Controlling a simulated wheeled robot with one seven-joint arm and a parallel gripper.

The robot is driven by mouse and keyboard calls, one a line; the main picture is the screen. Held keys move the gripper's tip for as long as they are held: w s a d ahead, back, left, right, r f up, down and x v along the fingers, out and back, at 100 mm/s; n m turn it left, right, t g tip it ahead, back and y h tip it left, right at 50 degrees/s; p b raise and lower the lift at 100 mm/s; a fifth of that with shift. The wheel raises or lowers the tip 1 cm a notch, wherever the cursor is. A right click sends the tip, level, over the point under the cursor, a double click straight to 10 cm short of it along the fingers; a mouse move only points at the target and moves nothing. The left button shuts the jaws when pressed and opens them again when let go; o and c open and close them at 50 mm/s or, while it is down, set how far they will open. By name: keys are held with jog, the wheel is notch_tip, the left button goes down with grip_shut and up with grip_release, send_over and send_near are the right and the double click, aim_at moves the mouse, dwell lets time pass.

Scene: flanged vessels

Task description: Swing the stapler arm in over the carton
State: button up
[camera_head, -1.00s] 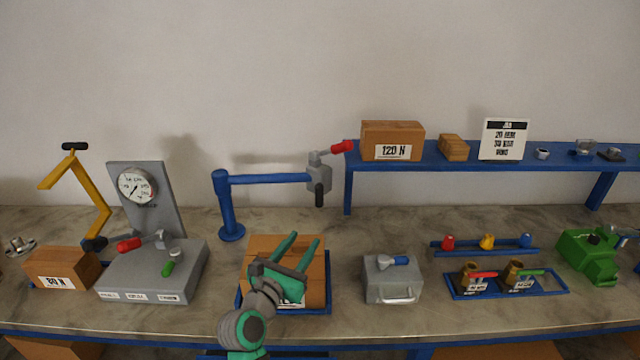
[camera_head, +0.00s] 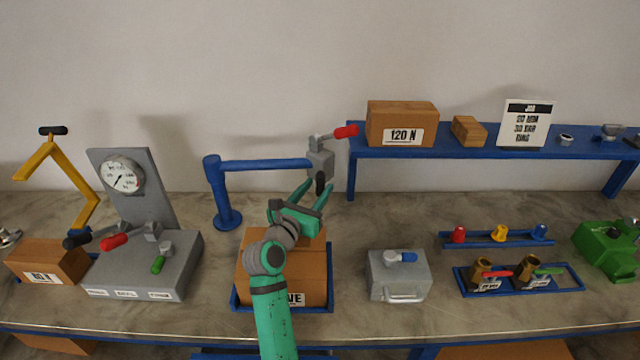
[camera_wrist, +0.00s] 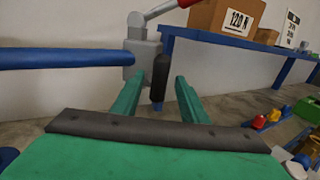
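The stapler arm is a blue horizontal bar (camera_head: 265,165) on a blue post (camera_head: 222,195), pointing right, behind the carton. At its end is a grey head (camera_head: 320,162) with a red lever (camera_head: 345,131) and a hanging black grip (camera_head: 320,183). The grip also shows in the wrist view (camera_wrist: 160,76), between my two green fingertips, with gaps visible at both sides. My gripper (camera_head: 318,188) is open; I cannot tell how deep the grip sits between the fingers. The brown carton (camera_head: 312,262) stands in a blue tray (camera_head: 331,285), partly hidden by my arm.
A grey gauge stand (camera_head: 150,265) and a yellow bent arm (camera_head: 72,172) are at left. A blue shelf (camera_head: 460,148) carrying a 120 N box (camera_head: 400,122) is right of the head. A grey case (camera_head: 398,275) stands right of the carton. Bare bench lies behind the case.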

aim_at(318, 186)
jog(key=x, duration=0.2)
jog(key=shift+w+d, duration=0.15)
jog(key=shift+w, duration=0.25)
jog(key=shift+w+d+f, duration=0.1)
jog(key=shift+w, duration=0.05)
jog(key=shift+d, duration=0.15)
grip_shut()
jog(key=shift+a, duration=0.25)
